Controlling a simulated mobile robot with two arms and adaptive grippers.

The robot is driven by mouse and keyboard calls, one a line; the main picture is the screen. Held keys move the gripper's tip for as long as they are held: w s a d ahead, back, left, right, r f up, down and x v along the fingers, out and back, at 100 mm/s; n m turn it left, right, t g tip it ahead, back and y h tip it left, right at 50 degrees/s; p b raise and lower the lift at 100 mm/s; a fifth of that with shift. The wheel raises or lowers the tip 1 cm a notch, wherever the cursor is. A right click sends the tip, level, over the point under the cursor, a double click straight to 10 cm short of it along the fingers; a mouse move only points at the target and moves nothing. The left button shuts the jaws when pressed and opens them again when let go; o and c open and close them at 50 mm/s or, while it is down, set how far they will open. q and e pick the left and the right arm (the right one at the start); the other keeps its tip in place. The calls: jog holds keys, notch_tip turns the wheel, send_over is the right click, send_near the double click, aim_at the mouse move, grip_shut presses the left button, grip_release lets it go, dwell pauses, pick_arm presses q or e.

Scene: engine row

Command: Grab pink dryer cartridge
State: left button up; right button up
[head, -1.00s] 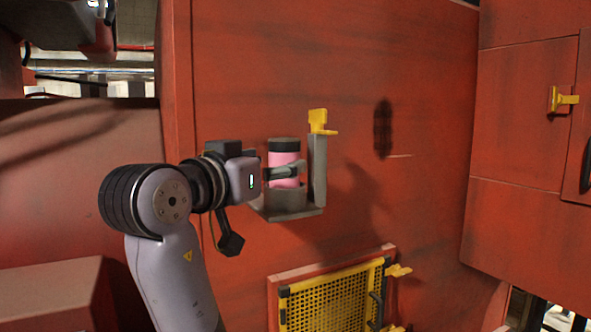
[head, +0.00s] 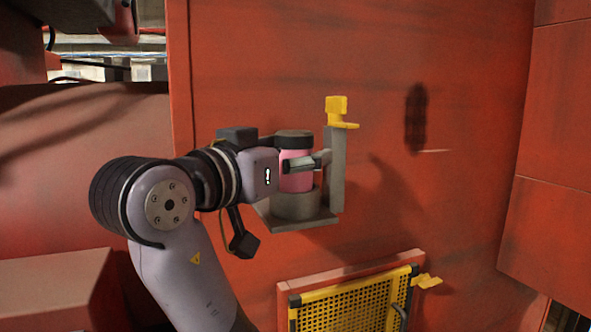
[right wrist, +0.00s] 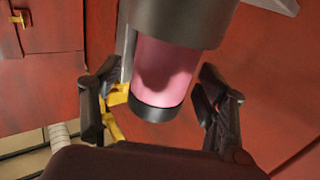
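The pink dryer cartridge (head: 296,181), with a black cap, stands upright in a grey cup-shaped holder (head: 298,207) on the red wall. In the right wrist view the cartridge (right wrist: 166,68) shows between my fingers, its black cap towards me and its other end inside the grey holder (right wrist: 178,22). My right gripper (head: 302,158) is at the cartridge's upper part, with one finger across its front. In the right wrist view my right gripper (right wrist: 158,78) is open, with gaps between both fingers and the cartridge. My left gripper is not in view.
A grey upright post with a yellow clip (head: 338,110) stands just right of the holder. Below is a framed yellow mesh panel (head: 350,302) with a yellow latch (head: 427,281). Red cabinets (head: 562,170) stand at the right.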

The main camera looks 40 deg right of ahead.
jog(key=shift+w+d, duration=0.1)
jog(key=shift+c, duration=1.2)
jog(key=shift+d, duration=0.2)
jog(key=shift+c, duration=3.3)
jog(key=c, duration=0.4)
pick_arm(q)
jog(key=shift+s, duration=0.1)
pick_arm(e)
jog(key=shift+c, duration=0.4)
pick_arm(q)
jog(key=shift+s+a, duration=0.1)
pick_arm(e)
jog(key=shift+a, duration=0.1)
